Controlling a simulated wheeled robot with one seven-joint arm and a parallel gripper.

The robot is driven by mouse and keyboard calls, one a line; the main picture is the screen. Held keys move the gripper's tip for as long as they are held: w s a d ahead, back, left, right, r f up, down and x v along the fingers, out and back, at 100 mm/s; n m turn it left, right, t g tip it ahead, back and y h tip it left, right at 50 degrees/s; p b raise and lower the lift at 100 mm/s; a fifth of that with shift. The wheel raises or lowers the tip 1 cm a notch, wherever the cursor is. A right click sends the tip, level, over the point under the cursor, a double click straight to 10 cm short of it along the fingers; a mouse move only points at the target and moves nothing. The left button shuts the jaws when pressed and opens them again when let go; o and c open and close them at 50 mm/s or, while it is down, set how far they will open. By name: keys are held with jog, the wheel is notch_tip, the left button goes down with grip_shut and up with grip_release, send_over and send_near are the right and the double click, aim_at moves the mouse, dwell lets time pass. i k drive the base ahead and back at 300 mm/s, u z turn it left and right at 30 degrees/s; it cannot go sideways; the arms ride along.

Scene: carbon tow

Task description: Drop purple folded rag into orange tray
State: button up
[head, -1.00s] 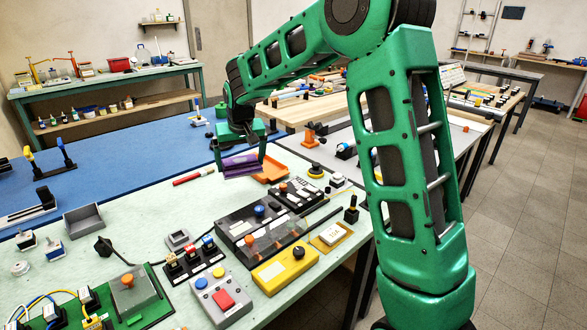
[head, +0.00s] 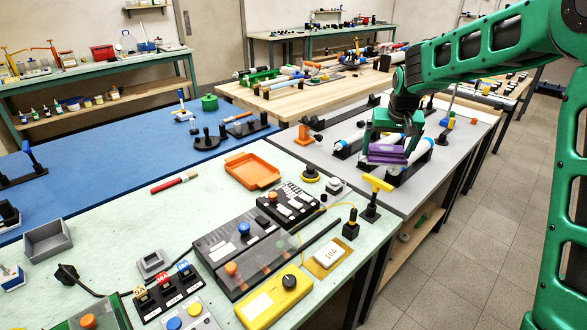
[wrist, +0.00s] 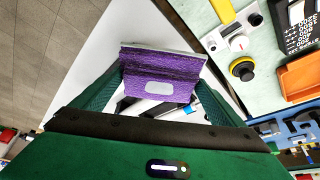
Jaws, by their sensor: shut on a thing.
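The purple folded rag (head: 388,154) is held in my gripper (head: 390,148), raised above the grey table to the right of the mint-green bench. In the wrist view the rag (wrist: 160,72) sits between the two green fingers of my gripper (wrist: 160,85), with a pale patch on its face. The orange tray (head: 253,171) lies on the far part of the mint-green bench, left of my gripper and apart from it. It looks empty. A corner of the tray (wrist: 299,78) shows at the right edge of the wrist view.
A red marker (head: 174,182) lies left of the tray. White cylinders on black stands are below my gripper.

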aim_at(254, 171)
jog(key=z, duration=1.8)
jog(key=i, duration=0.75)
jog(key=u, duration=2.9)
jog(key=i, duration=0.35)
jog(key=u, duration=0.1)
